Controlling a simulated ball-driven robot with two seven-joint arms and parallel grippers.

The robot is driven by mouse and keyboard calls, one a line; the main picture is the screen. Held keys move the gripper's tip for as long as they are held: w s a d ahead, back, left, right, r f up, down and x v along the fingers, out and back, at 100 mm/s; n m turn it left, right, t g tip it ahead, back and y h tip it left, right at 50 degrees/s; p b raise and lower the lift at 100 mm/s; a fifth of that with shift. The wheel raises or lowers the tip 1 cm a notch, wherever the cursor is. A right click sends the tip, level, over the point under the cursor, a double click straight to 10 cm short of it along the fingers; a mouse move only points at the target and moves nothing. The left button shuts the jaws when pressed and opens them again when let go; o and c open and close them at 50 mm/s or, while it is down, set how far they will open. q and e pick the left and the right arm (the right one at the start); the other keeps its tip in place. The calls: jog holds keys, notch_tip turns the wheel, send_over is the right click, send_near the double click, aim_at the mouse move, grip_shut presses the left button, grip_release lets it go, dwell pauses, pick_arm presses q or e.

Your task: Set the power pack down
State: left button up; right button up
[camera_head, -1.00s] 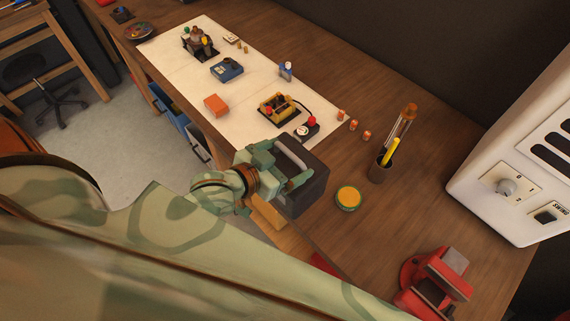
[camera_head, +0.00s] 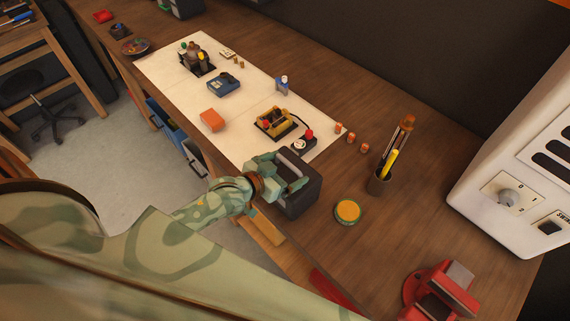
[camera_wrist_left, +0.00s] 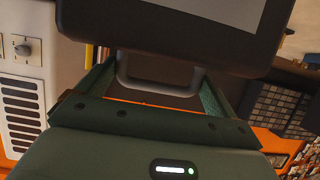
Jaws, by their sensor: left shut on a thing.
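The power pack (camera_head: 299,197) is a dark grey box with a lighter grey carry handle. In the head view it is at the near edge of the wooden workbench (camera_head: 420,228), just below the white mat. My left gripper (camera_head: 283,178) is shut on its handle from the left side. The left wrist view shows the pack (camera_wrist_left: 170,28) and its handle between my green fingers (camera_wrist_left: 160,85). I cannot tell whether the pack's underside touches the bench. My right gripper is not in view.
A white mat (camera_head: 165,68) holds a yellow-framed device (camera_head: 274,123), an orange box (camera_head: 212,120) and a blue box (camera_head: 223,85). A round yellow tin (camera_head: 348,212), pen cup (camera_head: 379,183) and red vise (camera_head: 441,291) stand to the right. Bare wood lies between tin and cup.

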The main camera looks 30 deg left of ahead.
pick_arm(q)
jog(key=shift+w+d, duration=0.1)
jog(key=o, duration=1.7)
jog(key=shift+s+r, duration=0.1)
jog(key=shift+s, duration=0.1)
jog(key=v, duration=1.1)
jog(key=shift+s+r, duration=0.1)
jog(key=shift+s, duration=0.3)
jog(key=shift+a, duration=0.25)
